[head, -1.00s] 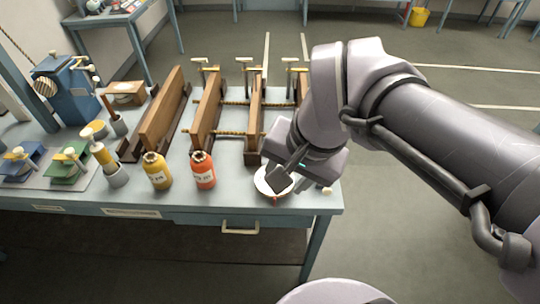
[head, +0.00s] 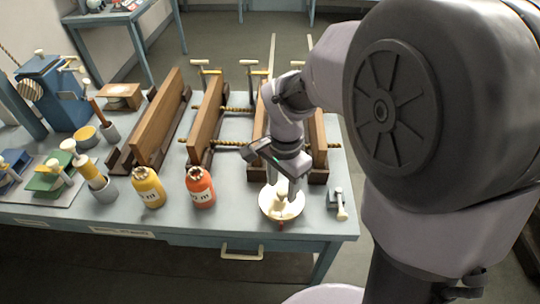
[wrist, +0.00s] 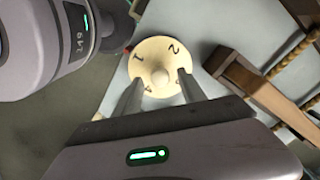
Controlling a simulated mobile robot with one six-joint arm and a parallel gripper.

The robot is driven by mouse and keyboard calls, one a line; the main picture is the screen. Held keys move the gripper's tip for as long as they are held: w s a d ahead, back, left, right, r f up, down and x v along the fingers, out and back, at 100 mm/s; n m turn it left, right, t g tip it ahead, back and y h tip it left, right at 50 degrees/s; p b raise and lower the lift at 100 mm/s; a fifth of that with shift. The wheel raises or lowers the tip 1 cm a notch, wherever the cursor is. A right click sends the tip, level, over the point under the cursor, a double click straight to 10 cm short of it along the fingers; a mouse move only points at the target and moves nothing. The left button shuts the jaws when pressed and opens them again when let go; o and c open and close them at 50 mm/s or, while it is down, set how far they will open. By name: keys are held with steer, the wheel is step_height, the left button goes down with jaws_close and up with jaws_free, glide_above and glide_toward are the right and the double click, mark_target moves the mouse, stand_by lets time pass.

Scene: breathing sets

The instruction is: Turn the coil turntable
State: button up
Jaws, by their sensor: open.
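The coil turntable (head: 292,207) is a round cream disc with a central knob, near the front right of the bench. In the wrist view the turntable (wrist: 152,50) shows dark numerals, with 1 and 2 clear and others partly hidden, and its pale knob (wrist: 160,77) at the centre. My gripper (head: 282,198) is over the disc, pointing down. In the wrist view my gripper (wrist: 158,85) is open, with one finger on each side of the knob. I cannot tell whether the fingers touch the knob.
An orange bottle (head: 201,188) and a yellow bottle (head: 148,188) stand left of the turntable. A wooden clamp frame (head: 205,122) is behind. A small blue-grey fitting with a cream handle (head: 342,207) lies to the right, near the bench edge (head: 352,232).

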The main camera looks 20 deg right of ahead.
steer(key=shift+f, duration=0.45)
jaws_close()
